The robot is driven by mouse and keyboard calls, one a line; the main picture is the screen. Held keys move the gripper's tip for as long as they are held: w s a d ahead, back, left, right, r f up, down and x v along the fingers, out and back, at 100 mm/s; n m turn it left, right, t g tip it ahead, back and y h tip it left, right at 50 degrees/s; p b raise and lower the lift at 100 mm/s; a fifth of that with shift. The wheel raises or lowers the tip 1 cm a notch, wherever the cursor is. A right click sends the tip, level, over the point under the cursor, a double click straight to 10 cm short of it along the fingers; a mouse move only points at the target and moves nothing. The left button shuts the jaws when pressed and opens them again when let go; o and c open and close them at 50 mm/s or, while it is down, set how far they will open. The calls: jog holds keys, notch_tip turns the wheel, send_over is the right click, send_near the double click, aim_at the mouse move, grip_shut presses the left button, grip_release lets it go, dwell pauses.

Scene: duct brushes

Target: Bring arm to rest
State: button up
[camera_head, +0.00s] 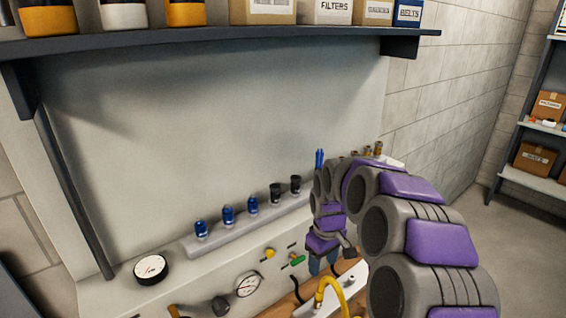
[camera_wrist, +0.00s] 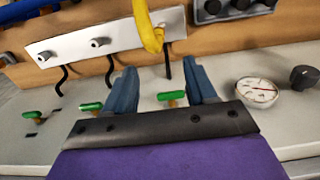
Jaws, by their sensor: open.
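My arm (camera_head: 440,243), purple and grey, arches in from the lower right in the head view and bends down towards the bench. My gripper (camera_head: 322,267) points down in front of the panel, partly hidden by its own wrist. In the wrist view my gripper (camera_wrist: 160,68) shows two blue fingers spread apart with nothing held between them. Beyond the fingers are a yellow hose (camera_wrist: 148,25) and a white plate with ports (camera_wrist: 105,36). Green-handled valves (camera_wrist: 172,96) show between and beside the fingers; I cannot tell whether the fingers touch anything.
A dark shelf (camera_head: 220,42) with boxes overhangs the bench. A grey rail (camera_head: 240,228) holds blue and black fittings left of my arm. A gauge (camera_head: 248,284) and a yellow knob (camera_head: 270,254) are near the gripper. Open floor (camera_head: 500,235) lies to the right.

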jog(key=s+r+m+g, duration=0.1)
jog(key=s+r+m, duration=0.1)
jog(key=s, duration=1.7)
jog(key=s+r+m+g, duration=0.1)
jog(key=s+m, duration=0.3)
jog(key=s, duration=1.4)
jog(key=shift+s+a+r+m, duration=0.3)
jog(key=shift+s+a+r, duration=0.05)
jog(key=shift+r, duration=0.25)
jog(key=shift+w, duration=0.15)
